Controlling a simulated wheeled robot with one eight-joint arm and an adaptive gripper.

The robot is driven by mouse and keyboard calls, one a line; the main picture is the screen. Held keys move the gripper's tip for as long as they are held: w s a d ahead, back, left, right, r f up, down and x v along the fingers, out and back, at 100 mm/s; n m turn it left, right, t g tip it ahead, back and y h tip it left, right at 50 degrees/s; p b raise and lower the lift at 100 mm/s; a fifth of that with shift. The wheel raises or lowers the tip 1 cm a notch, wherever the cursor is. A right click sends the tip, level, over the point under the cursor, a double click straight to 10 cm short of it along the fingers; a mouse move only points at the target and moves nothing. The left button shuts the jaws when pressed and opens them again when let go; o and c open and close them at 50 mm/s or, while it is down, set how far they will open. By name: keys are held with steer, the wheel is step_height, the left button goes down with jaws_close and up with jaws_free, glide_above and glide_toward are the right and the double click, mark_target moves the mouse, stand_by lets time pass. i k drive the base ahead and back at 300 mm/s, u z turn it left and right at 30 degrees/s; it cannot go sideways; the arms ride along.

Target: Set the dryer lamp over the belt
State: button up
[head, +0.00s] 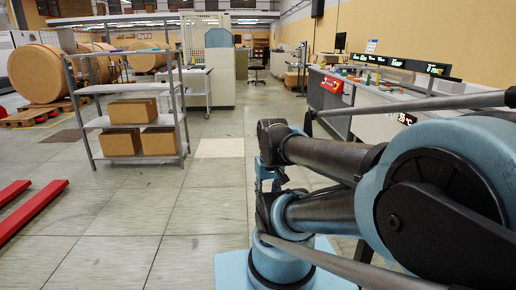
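I cannot make out a dryer lamp or a belt for sure in the head view. A long grey bench or machine line (378,126) runs along the right side, partly hidden behind blue and black arm links in the foreground. No gripper fingers can be made out, so I cannot see whether my gripper holds anything.
A metal shelf rack (186,112) with cardboard boxes (122,142) stands at left centre. Large brown rolls (38,74) lie behind it. Red rails (32,210) are on the floor at the left. A red item (332,84) is on the bench side. The central tiled floor is clear.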

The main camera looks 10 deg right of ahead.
mark_target(449, 85)
steer(key=z, duration=0.05)
steer(key=i, duration=1.1)
steer(key=z, duration=0.3)
steer(key=i, duration=1.05)
steer(key=z, duration=0.9)
steer(key=i, duration=0.85)
steer(key=z, duration=1.1)
steer(key=i, duration=0.75)
steer(key=z, duration=0.45)
